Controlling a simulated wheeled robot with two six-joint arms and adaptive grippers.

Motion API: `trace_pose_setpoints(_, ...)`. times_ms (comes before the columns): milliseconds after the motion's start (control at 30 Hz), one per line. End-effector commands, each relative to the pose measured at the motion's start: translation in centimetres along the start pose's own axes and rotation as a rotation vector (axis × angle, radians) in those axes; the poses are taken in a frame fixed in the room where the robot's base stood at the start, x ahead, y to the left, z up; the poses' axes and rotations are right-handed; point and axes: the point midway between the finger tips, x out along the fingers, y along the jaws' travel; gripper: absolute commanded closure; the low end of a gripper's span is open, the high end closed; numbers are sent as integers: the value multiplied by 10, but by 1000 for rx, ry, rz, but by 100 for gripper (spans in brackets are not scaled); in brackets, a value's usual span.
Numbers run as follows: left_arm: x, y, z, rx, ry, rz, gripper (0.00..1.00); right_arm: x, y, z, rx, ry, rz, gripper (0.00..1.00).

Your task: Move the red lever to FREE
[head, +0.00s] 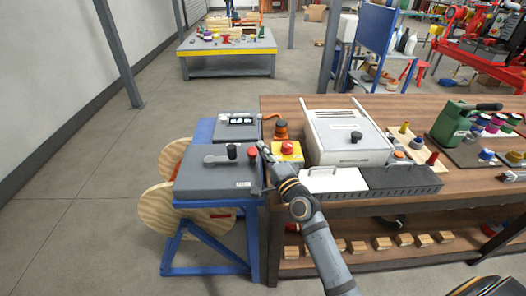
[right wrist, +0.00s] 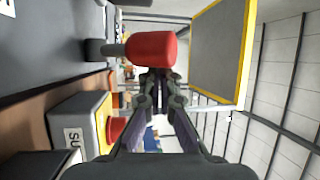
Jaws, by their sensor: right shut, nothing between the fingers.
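The red lever's knob (head: 252,152) shows at the right end of the grey box (head: 210,180) on the blue stand. In the right wrist view the red knob (right wrist: 150,48) sits on a short grey stem that comes out of a dark grey panel. My right gripper (head: 263,147) is beside the knob, at its right in the head view. In the right wrist view the gripper (right wrist: 160,76) is shut and empty, with its fingertips close against the knob's edge; I cannot tell whether they touch. No FREE mark is legible.
A yellow box with a red button (head: 287,150) is close to the right of my gripper. A black knob (head: 231,151) on a grey handle stands left of the red one.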

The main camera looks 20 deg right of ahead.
Motion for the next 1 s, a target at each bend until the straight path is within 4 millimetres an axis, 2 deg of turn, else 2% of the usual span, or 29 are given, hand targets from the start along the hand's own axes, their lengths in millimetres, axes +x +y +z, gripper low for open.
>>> trace_pose_setpoints(167,0,-3,2,1,-3,-3,100,-6,0,0,0,0,1,100)
trace_pose_setpoints(400,0,-1,1,0,-2,-1,100,-47,0,1,-3,-2,3,100)
trace_pose_setpoints(600,0,-1,1,0,-2,-1,100,-72,-1,1,-1,-1,0,100)
trace_pose_setpoints(1000,0,0,1,0,-2,0,100,-77,-2,1,-1,0,-2,100)
